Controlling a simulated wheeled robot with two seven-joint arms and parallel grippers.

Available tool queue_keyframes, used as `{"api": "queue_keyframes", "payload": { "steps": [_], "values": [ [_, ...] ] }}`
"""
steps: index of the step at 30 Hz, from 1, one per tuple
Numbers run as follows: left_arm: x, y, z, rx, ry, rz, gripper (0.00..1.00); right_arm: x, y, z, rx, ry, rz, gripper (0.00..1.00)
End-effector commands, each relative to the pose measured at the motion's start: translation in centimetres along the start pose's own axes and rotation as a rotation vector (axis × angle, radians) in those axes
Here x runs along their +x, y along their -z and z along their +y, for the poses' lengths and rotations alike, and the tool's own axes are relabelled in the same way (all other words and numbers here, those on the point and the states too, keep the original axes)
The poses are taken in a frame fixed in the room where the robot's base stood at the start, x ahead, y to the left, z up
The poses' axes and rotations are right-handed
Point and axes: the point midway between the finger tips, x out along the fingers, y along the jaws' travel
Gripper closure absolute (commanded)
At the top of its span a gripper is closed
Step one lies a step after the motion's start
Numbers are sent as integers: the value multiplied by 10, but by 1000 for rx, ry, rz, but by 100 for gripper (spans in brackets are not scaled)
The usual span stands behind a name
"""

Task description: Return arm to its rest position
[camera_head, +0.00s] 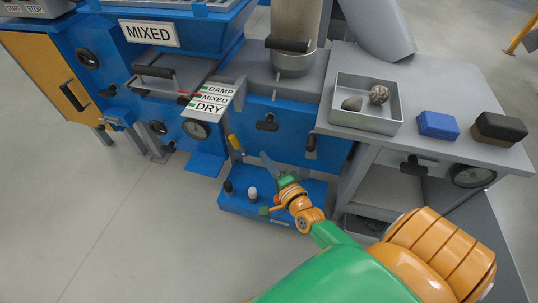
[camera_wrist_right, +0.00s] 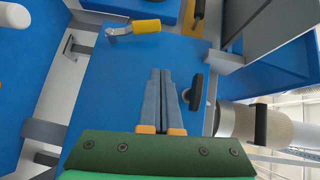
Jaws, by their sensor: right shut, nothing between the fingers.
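My right arm (camera_head: 338,262), green and orange, reaches in from the bottom right of the head view. Its gripper (camera_head: 266,158) is in front of the blue machine front (camera_head: 285,143), above a blue floor box with a black knob and a white knob. In the right wrist view the gripper's two grey fingers (camera_wrist_right: 160,72) lie together, shut and empty, pointing toward a blue panel (camera_wrist_right: 125,75). A crank with a yellow handle (camera_wrist_right: 146,26) is beyond the fingertips, and a dark handle (camera_wrist_right: 196,92) is beside them. My left gripper is not in view.
A grey table (camera_head: 450,163) at right bears a tray (camera_head: 360,127) with two stones, a blue block (camera_head: 437,125) and a black-topped block (camera_head: 500,128). A sign plate (camera_head: 212,98) reads DAMP, MIXED, DRY. Open floor (camera_head: 110,230) lies at left.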

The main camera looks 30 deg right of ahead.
Motion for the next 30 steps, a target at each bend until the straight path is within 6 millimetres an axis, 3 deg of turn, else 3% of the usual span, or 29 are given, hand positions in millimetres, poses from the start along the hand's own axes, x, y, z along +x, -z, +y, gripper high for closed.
{"api": "queue_keyframes", "payload": {
  "steps": [5,20,23,27,30],
  "values": [
    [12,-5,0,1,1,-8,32,-15,0,-3,0,0,0,100],
    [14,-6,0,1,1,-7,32,-16,-5,1,-25,-15,-17,100],
    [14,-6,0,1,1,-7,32,-27,-40,26,-223,-145,-155,100],
    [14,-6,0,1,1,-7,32,-74,-90,84,-709,-396,-490,100],
    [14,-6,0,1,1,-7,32,-116,-100,116,-1006,-534,-716,100]
  ]
}}
